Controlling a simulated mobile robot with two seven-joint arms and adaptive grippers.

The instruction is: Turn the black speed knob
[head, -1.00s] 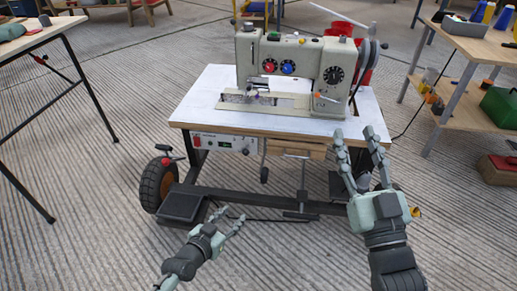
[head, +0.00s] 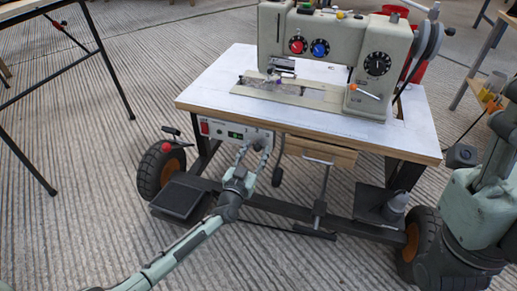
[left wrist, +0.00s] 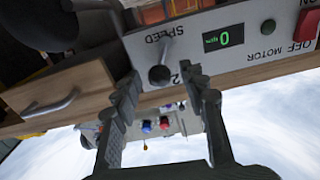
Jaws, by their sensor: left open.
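The black speed knob (left wrist: 159,75) sits on the white control panel (left wrist: 275,45), beside the SPEED lettering and the green-lit display. In the left wrist view the panel appears upside down. My left gripper (left wrist: 160,78) is open, its fingertips on either side of the knob with gaps showing; I cannot tell whether it touches. In the head view the left gripper (head: 252,158) reaches up to the panel's right end and partly covers the knob area.
The sewing machine (head: 338,50) stands on a white-topped table (head: 215,92) above the panel. A red motor switch (left wrist: 308,24) sits on the panel. A drawer (left wrist: 65,95) with a metal handle is beside it. A wheel (head: 158,172) and pedals lie below.

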